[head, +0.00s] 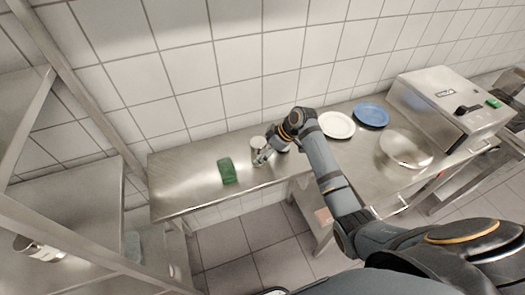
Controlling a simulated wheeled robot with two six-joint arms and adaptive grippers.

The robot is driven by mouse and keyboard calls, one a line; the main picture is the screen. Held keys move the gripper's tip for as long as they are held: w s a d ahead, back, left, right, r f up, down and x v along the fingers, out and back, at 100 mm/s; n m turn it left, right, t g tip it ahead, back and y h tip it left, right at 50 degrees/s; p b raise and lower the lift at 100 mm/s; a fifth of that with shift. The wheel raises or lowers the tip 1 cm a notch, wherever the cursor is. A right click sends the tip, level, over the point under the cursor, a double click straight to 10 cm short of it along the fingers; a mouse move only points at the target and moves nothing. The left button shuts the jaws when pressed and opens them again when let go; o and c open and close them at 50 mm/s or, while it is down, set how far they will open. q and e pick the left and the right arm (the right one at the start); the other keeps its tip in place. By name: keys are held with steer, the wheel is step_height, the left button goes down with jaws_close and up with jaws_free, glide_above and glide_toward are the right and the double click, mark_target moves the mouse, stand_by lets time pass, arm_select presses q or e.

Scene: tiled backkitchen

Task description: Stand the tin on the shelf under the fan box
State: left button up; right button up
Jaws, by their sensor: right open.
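A small pale metal tin (257,142) stands upright on the steel counter, left of the bench's middle. My right gripper (263,158) is open and low over the counter, right beside the tin, at its near side. I cannot tell whether the fingers touch it, and the gripper and wrist hide part of the area around it. Another can-like thing (40,249) lies or stands on the steel rack at the lower left. I cannot tell for certain which thing is the fan box; a large steel box (443,96) stands at the right end. My left gripper is out of view.
A green block (227,171) lies left of the tin. A white plate (336,125), a blue plate (371,115) and a shallow bowl (406,150) stand to the right. Rack posts (85,85) rise at the left. The counter's left end (180,185) is clear.

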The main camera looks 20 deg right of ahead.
steer(key=b+v, duration=0.2)
steer(key=v, duration=1)
